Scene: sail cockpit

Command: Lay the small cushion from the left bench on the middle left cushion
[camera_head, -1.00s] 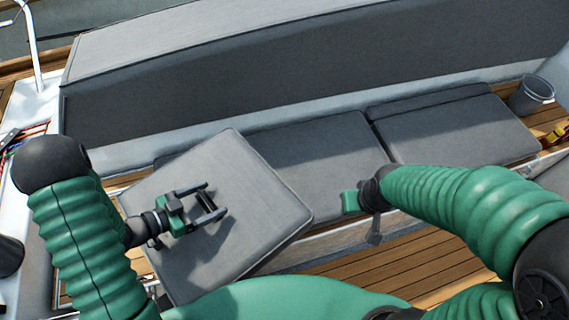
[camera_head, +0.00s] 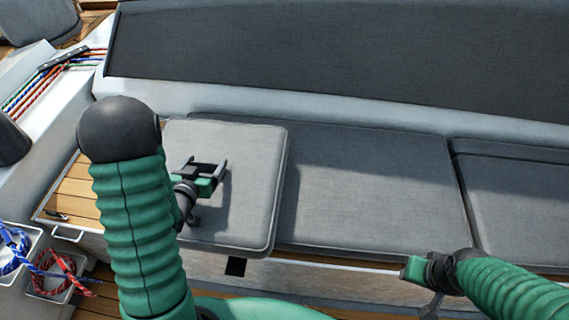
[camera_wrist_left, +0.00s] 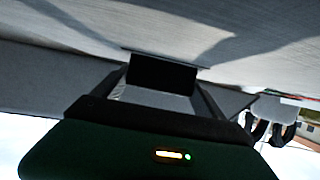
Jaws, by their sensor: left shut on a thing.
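The small cushion (camera_head: 250,190) is a grey square pad in the head view, squared up with the bench at its left end. My left gripper (camera_head: 217,172) is over its top face and shut on it; the grip itself is hard to see. In the left wrist view the cushion (camera_wrist_left: 250,35) spans the top, close to the gripper (camera_wrist_left: 163,72). The middle left cushion (camera_head: 370,190), long and grey, lies directly right of the small one, whose right edge seems to overlap it; whether they touch is unclear. My right gripper (camera_head: 412,270) is near the bench's front edge, its jaws unclear.
Another grey cushion (camera_head: 515,200) lies further right. A tall dark backrest (camera_head: 330,60) runs behind. Bare wooden slats (camera_head: 75,190) show at the bench's left end. Coiled ropes (camera_head: 60,275) sit in pockets at lower left, with coloured lines (camera_head: 40,85) above.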

